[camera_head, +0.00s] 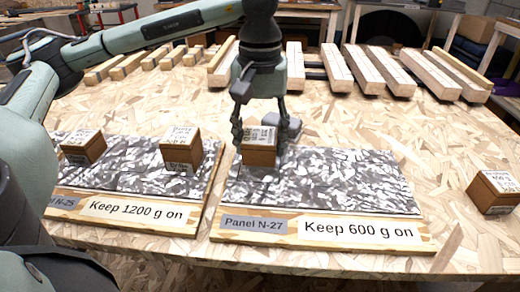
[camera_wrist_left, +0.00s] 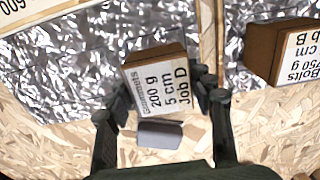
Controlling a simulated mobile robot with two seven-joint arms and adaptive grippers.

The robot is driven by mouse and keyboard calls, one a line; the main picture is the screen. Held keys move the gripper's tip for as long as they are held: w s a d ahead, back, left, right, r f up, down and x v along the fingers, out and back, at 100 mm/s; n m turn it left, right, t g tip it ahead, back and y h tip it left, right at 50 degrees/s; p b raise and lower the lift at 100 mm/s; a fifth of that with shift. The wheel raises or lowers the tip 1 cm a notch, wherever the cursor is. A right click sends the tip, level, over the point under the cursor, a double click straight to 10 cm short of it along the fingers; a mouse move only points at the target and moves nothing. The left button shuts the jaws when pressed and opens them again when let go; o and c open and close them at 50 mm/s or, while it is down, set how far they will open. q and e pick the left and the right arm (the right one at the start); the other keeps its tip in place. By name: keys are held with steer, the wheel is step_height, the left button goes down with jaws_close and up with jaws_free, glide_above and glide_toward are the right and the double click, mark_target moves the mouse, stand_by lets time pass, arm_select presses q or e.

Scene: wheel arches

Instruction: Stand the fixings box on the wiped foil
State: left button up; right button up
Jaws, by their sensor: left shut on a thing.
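My left gripper (camera_head: 260,135) is shut on a small brown box (camera_head: 259,158) with a white label on top. In the left wrist view the held box (camera_wrist_left: 153,80) reads "Grommets 200 g 5 cm Job D", and the gripper (camera_wrist_left: 160,95) has a finger on each side. The box is at the back left edge of the crinkled foil (camera_head: 330,185) on Panel N-27, marked "Keep 600 g on". I cannot tell if it touches the foil. The foil also shows in the left wrist view (camera_wrist_left: 70,60). My right gripper is out of view.
A grey block (camera_head: 291,127) lies just behind the held box. The neighbouring foil panel (camera_head: 128,175), marked "Keep 1200 g on", carries two boxes (camera_head: 83,147) (camera_head: 181,149). Another box (camera_head: 493,192) stands at the far right. Wooden battens (camera_head: 335,68) line the back. N-27's right foil is clear.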

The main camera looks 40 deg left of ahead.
mark_target(260, 153)
arm_select(q)
step_height(260, 153, down, 2)
steer(key=shift+s+f, duration=0.1)
steer(key=shift+f, duration=0.25)
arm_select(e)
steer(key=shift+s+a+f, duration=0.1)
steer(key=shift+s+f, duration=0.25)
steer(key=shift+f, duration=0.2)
arm_select(q)
steer(key=shift+f, duration=0.1)
steer(key=o, duration=1.2)
steer(key=shift+o, duration=0.5)
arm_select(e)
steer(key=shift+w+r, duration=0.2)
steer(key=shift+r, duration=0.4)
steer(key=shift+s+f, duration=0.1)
